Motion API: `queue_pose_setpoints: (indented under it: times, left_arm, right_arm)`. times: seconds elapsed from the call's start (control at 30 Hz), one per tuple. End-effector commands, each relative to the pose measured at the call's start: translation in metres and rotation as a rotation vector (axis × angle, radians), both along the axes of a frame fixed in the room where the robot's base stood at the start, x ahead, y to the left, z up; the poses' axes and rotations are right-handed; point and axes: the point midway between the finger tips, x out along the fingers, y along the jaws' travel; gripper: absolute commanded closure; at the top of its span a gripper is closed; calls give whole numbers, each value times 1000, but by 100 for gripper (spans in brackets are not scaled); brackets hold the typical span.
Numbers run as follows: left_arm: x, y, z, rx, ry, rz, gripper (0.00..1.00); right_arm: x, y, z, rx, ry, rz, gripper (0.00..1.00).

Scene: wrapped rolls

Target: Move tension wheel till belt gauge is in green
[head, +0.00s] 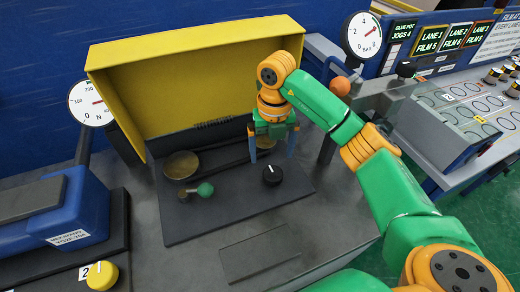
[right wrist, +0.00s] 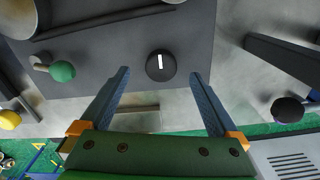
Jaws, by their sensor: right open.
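A black round knob (head: 272,175) with a white pointer line sits on the dark plate in front of the yellow hood. It also shows in the right wrist view (right wrist: 161,66). My right gripper (head: 272,157) is open and empty above the knob, its fingers pointing down. In the right wrist view the knob appears between the fingertips, apart from both. A white round gauge marked N (head: 90,103) stands at the left with a red needle. I cannot make out a green band on it. I cannot tell which control is the tension wheel. My left gripper is not in view.
A green ball-ended lever (head: 205,189) and a brass-coloured disc (head: 181,165) lie left of the knob. The yellow hood (head: 190,85) stands behind. A BAR gauge (head: 362,36) is at upper right, a yellow knob (head: 102,275) at lower left.

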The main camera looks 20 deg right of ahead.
Motion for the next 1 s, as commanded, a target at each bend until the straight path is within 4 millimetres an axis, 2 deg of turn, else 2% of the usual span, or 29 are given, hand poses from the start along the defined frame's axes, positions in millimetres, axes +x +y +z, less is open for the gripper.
queue_pose_setpoints:
  times: [0.33,0.47,0.63,0.67,0.9,0.97,1.0]
  left_arm:
    - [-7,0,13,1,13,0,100]
    - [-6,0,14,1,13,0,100]
    - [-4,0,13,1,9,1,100]
    - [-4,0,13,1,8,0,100]
    - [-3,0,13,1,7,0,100]
    - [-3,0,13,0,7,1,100]
    - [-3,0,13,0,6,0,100]
  right_arm:
    - [-2,0,-59,1,5,0,4]
    - [-2,0,-68,1,2,1,4]
    - [-1,0,-69,1,1,1,4]
    - [-1,0,-69,1,1,1,6]
    - [-1,0,-69,1,1,1,71]
    - [-1,0,-69,1,1,1,87]
    - [-1,0,-69,1,1,1,90]
